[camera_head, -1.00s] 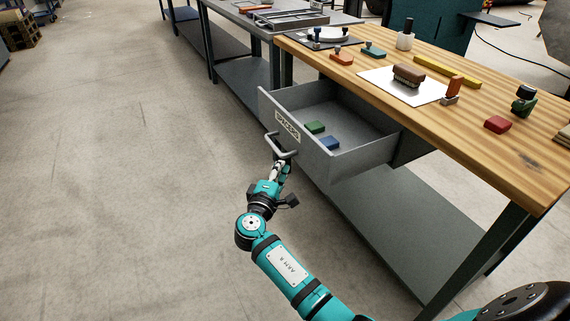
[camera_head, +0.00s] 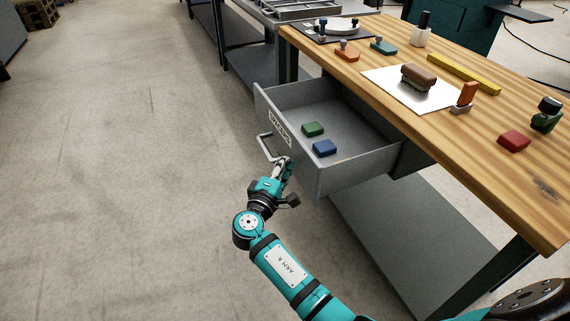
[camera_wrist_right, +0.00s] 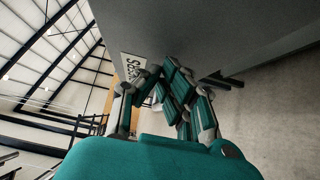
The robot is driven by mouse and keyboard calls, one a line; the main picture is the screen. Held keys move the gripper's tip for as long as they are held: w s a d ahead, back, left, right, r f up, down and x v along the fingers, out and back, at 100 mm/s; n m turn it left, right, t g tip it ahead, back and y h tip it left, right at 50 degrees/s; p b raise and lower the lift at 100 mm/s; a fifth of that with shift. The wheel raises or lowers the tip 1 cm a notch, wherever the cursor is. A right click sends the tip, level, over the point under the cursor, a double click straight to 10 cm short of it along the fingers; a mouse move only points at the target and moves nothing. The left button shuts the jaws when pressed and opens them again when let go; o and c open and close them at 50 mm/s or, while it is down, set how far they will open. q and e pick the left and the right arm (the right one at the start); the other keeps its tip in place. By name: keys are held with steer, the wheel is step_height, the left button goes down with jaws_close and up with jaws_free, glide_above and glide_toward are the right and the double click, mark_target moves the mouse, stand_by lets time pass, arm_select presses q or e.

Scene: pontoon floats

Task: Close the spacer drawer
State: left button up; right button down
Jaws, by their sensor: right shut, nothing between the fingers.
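The grey spacer drawer (camera_head: 345,172) stands pulled out from under the wooden workbench (camera_head: 440,97) in the head view. Its front has a white label and a bar handle (camera_head: 266,152). A green block (camera_head: 313,129) and a blue block (camera_head: 324,148) lie inside. My right gripper (camera_head: 285,163) is shut and empty at the drawer front, by the handle's right end. In the right wrist view its fingers (camera_wrist_right: 172,85) are close to the grey front panel (camera_wrist_right: 195,35), by the label (camera_wrist_right: 132,67); contact is unclear. My left gripper is out of view.
On the benchtop are a brush (camera_head: 418,77) on a white sheet, a yellow bar (camera_head: 463,73), a red block (camera_head: 513,141) and several stamp-like items. A grey lower shelf (camera_head: 420,225) lies beneath.

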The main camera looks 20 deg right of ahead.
steer(key=shift+d, duration=0.55)
steer(key=d, duration=1.3)
steer(key=shift+w+d, duration=0.25)
steer(key=shift+d, duration=0.05)
steer(key=d, duration=0.5)
steer(key=d+b, duration=0.1)
steer(key=d, duration=0.4)
steer(key=shift+w+d, duration=0.2)
steer(key=shift+d, duration=0.1)
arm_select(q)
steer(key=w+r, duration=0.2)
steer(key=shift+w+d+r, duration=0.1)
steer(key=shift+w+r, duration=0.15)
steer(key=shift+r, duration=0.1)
arm_select(e)
steer(key=shift+d, duration=0.1)
steer(key=shift+d+r, duration=0.1)
steer(key=shift+r, duration=0.05)
